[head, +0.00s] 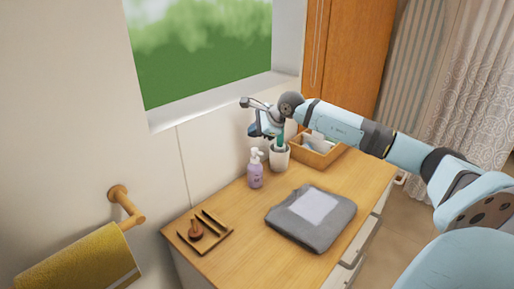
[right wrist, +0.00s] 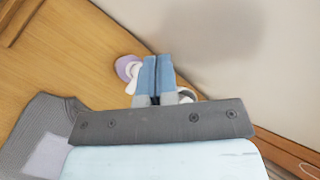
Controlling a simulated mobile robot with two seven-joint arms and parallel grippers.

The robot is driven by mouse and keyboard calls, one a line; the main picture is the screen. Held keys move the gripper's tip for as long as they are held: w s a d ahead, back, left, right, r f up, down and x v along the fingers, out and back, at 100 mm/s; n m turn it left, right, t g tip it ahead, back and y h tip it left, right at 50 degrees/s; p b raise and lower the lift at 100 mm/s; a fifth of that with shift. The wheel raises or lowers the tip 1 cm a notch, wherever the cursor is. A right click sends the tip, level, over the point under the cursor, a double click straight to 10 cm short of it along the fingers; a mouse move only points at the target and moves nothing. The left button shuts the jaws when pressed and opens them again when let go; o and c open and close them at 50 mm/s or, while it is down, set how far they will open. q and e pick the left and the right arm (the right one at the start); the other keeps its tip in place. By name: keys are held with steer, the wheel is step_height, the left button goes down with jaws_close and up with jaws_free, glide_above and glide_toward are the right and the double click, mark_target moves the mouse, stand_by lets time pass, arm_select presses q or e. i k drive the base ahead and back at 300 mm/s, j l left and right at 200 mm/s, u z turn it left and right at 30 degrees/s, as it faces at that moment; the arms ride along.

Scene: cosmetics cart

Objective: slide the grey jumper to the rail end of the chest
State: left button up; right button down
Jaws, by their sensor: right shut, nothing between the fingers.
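The grey jumper (head: 322,230) lies folded flat on the wooden chest top (head: 255,222), with a pale square patch on its upper face. It also shows in part at the lower left of the right wrist view (right wrist: 38,122). The towel rail (head: 124,204) is on the wall off the left end of the chest. My right gripper (head: 256,130) is above the back of the chest, over the pump bottle and cup, well away from the jumper. Its blue fingers (right wrist: 158,72) are shut together and empty. My left gripper is not in view.
A lilac pump bottle (head: 256,172) and a white cup (head: 279,157) stand near the wall behind the jumper. A wooden box (head: 322,158) is at the right back. A small tray (head: 220,245) with a brown item sits at the left end. Chest top between tray and jumper is clear.

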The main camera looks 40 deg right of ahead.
mark_target(312, 217)
steer(key=k+l, duration=0.2)
steer(key=k, duration=0.3)
steer(key=k+l, duration=0.2)
steer(key=k, duration=0.25)
